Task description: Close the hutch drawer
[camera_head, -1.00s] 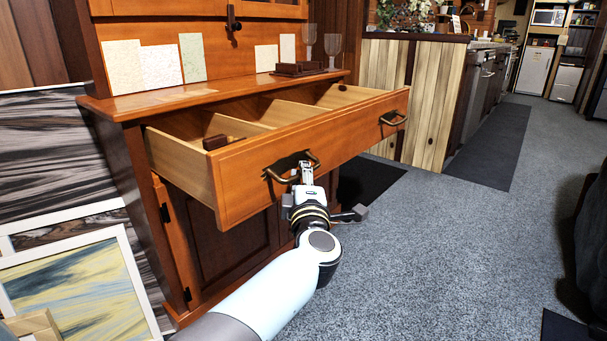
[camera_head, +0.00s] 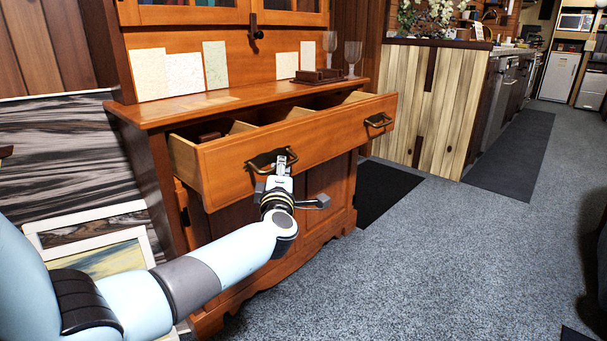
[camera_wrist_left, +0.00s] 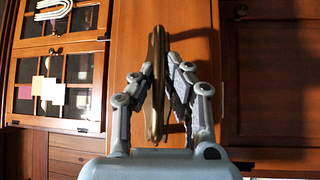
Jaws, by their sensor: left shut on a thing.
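The wooden hutch drawer (camera_head: 300,143) is partly open and sticks out below the hutch counter (camera_head: 230,101). It has two dark bronze handles, a left handle (camera_head: 270,160) and a right handle (camera_head: 378,121). My left gripper (camera_head: 282,166) is at the left handle, in front of the drawer face. In the left wrist view my left gripper's fingers (camera_wrist_left: 160,88) are closed around the bronze handle (camera_wrist_left: 155,95), which runs upright in that picture. The drawer front (camera_wrist_left: 190,45) is behind it. My right gripper is not in view.
Glasses (camera_head: 352,57), a small dark tray (camera_head: 318,76) and sample tiles (camera_head: 215,66) stand on the counter. A dark mat (camera_head: 385,190) lies right of the hutch. Framed pictures (camera_head: 95,245) lean at the left. Grey carpet (camera_head: 430,265) is clear at the right.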

